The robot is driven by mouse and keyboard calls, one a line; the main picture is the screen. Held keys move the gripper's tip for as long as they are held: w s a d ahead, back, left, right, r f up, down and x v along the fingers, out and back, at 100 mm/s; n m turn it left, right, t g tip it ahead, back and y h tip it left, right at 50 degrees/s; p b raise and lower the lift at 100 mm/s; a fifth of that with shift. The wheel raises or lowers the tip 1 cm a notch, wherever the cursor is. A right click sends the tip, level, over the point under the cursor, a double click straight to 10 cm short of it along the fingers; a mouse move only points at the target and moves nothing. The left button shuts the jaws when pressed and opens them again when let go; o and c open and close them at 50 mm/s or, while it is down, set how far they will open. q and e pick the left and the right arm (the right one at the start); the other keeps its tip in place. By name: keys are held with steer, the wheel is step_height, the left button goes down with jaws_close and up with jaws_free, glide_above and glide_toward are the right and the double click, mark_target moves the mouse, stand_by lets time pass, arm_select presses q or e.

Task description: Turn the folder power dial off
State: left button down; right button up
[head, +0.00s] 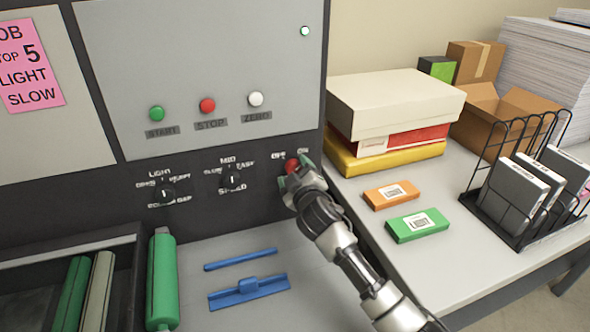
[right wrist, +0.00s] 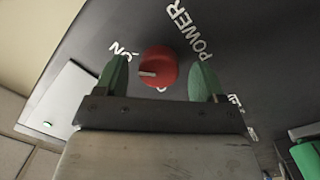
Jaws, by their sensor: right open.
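The red power dial (head: 292,165) is at the right end of the machine's dark lower panel, below OFF and ON lettering. It also shows in the right wrist view (right wrist: 158,66), where its white mark points left, towards the side with the ON lettering (right wrist: 122,50). My right gripper (head: 296,172) is at the dial. In the right wrist view its two green fingers (right wrist: 160,82) are open, one on each side of the dial, with gaps on both sides. Part of the lettering below the dial is hidden by the gripper. My left gripper is not in view.
Two black selector dials, light (head: 168,194) and speed (head: 232,180), sit left of the red dial. Above are green (head: 156,113), red (head: 207,105) and white (head: 255,99) buttons. A side table (head: 345,210) at right holds boxes and a wire rack (head: 515,215).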

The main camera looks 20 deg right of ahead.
steer(key=shift+w+r, duration=0.1)
steer(key=shift+w, duration=0.1)
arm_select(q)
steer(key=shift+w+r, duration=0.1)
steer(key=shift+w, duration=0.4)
arm_select(e)
steer(key=shift+w, duration=0.15)
steer(key=shift+c, duration=0.2)
steer(key=c, duration=0.9)
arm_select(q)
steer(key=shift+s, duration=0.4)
